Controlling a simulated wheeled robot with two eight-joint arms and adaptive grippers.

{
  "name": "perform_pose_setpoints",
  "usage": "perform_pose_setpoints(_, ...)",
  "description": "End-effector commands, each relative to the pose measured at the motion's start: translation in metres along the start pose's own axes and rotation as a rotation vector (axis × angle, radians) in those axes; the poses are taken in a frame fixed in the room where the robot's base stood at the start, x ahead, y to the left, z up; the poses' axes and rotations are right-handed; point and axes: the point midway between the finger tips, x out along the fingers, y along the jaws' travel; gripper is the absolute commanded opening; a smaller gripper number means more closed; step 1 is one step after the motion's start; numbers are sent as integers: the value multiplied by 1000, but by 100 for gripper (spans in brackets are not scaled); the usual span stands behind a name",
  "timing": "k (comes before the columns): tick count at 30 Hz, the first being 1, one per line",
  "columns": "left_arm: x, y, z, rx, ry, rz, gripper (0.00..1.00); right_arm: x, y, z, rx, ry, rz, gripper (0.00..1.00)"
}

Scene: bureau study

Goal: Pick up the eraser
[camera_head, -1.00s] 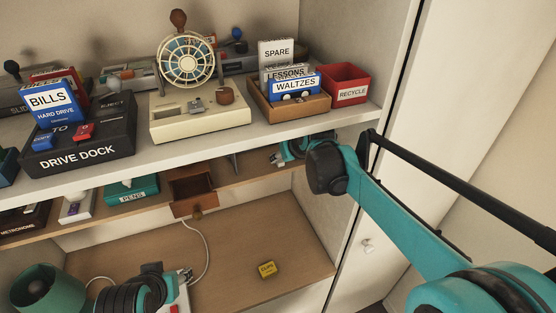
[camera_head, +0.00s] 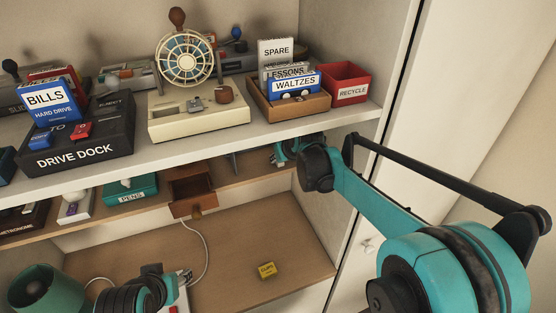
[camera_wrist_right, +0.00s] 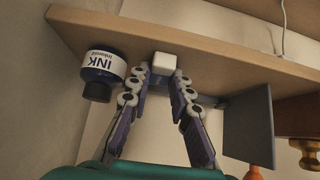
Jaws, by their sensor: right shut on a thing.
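The eraser (camera_wrist_right: 163,68), a small block with a white end and a dark lower part, is between the fingertips of my right gripper (camera_wrist_right: 161,80) in the right wrist view. The gripper is shut on it, close to the wooden shelf edge; whether the eraser still touches the shelf is unclear. In the head view my right gripper (camera_head: 280,154) reaches under the upper shelf at the right end of the cubby, and the eraser cannot be made out there. My left gripper (camera_head: 184,277) is low on the left, mostly hidden behind its own wrist.
An ink bottle (camera_wrist_right: 101,72) stands close beside the right gripper. A dark upright divider (camera_wrist_right: 248,123) is on its other side. A small open wooden drawer (camera_head: 193,192) juts out nearby.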

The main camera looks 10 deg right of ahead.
Motion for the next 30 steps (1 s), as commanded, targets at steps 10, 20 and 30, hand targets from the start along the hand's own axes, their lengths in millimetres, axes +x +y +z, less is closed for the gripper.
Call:
perform_pose_setpoints(10, -1, 0, -1, 0, 0, 0, 46, -6, 0, -5, 0, 0, 0, 0)
perform_pose_setpoints(20, -4, 0, -3, 0, 0, 0, 46, -42, 0, -7, 0, 0, 1, 0)
perform_pose_setpoints(30, -6, 0, -4, 0, 0, 0, 46, -96, 0, 55, 2, 0, 1, 0)
